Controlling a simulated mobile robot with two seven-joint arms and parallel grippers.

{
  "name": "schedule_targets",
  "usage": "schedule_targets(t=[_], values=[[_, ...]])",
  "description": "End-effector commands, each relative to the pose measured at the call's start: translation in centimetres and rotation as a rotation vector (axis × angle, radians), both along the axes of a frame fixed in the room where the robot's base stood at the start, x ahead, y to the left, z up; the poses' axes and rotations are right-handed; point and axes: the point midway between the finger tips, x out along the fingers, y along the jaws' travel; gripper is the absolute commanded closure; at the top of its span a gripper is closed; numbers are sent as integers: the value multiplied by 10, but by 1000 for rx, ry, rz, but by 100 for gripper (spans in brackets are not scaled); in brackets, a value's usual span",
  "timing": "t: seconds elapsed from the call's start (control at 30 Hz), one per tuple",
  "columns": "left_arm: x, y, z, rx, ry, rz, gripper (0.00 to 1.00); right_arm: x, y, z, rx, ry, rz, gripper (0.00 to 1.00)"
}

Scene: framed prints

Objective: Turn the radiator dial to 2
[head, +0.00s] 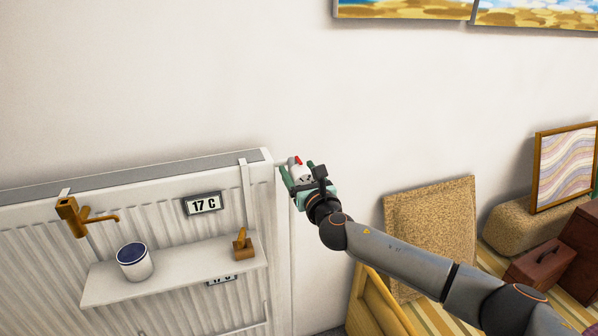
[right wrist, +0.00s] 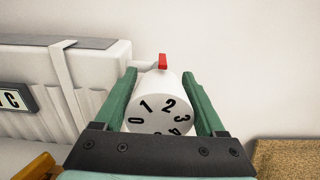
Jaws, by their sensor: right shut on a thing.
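The white radiator dial (right wrist: 158,95) carries black numbers; 0, 1, 2, 3 and 4 show, the last partly cut off by my gripper. A red marker (right wrist: 163,62) stands up behind the dial and lines up between the 1 and the 2. My right gripper (right wrist: 163,103) is shut on the dial, one green finger on each side. In the head view the dial (head: 301,173) is at the radiator's upper right corner, partly hidden by my right gripper (head: 299,174). My left gripper is not in view.
The white radiator (head: 150,172) has a 17 C display (head: 202,204) and a shelf (head: 180,273) with a white cup (head: 135,264) and a small wooden object (head: 242,245). A brown tap-like fixture (head: 72,215) hangs at left. A cork-like board (head: 432,225) leans at right.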

Motion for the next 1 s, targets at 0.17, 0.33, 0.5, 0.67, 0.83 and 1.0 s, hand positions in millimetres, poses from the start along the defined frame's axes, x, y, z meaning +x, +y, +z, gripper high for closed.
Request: schedule_targets(t=[0.17, 0.33, 0.5, 0.67, 0.83, 1.0], values=[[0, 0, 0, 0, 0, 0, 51, 0, 0, -1, 0, 1, 0, 76], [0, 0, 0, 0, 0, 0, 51, 0, 0, -1, 2, 2, -1, 84], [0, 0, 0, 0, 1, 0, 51, 0, 0, -2, 33, 14, -1, 84], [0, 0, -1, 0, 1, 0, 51, 0, -1, -2, 109, 39, -1, 84], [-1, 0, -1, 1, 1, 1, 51, 0, -2, -3, 227, 78, -1, 84], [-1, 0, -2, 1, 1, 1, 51, 0, -2, -3, 351, 118, -1, 84]])
